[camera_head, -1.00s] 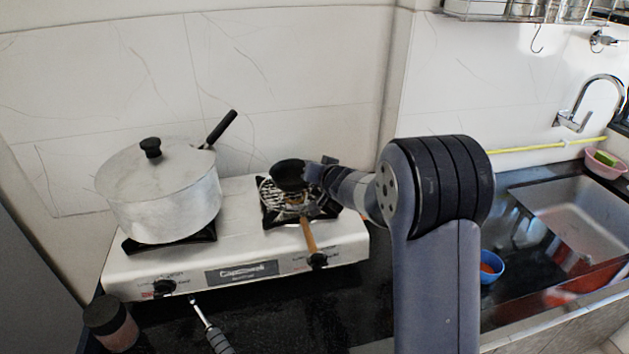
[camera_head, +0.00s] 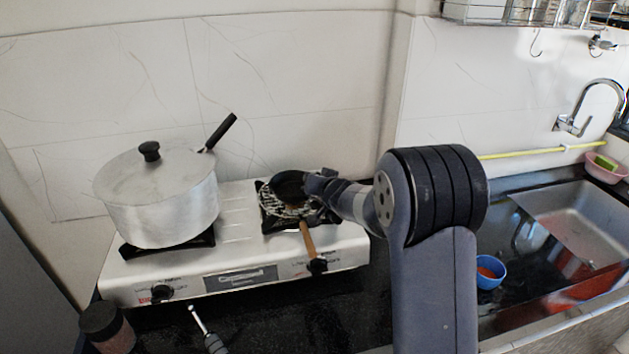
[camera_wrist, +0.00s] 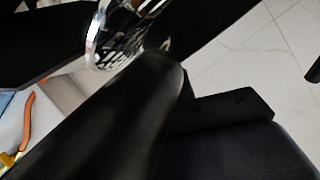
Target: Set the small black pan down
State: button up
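The small black pan (camera_head: 287,185) is over the right burner of the white stove, at or just above the wire skimmer (camera_head: 290,206) that lies there. I cannot tell whether the pan touches it. My gripper (camera_head: 318,183) reaches in from the right and is shut on the pan's handle side; its fingertips are hard to make out. In the wrist view a large dark shape fills the middle, and I cannot tell pan from gripper. The skimmer's wire bowl (camera_wrist: 116,34) shows at the top there.
A lidded aluminium pot (camera_head: 160,200) stands on the left burner of the stove (camera_head: 130,279). The skimmer's wooden handle points forward. A jar (camera_head: 106,328) and a metal-shafted utensil (camera_head: 206,325) are in front. A blue bowl (camera_head: 489,271) stands right, near the sink (camera_head: 580,225).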

jog(key=shift+r, duration=0.15)
jog(key=v, duration=1.2)
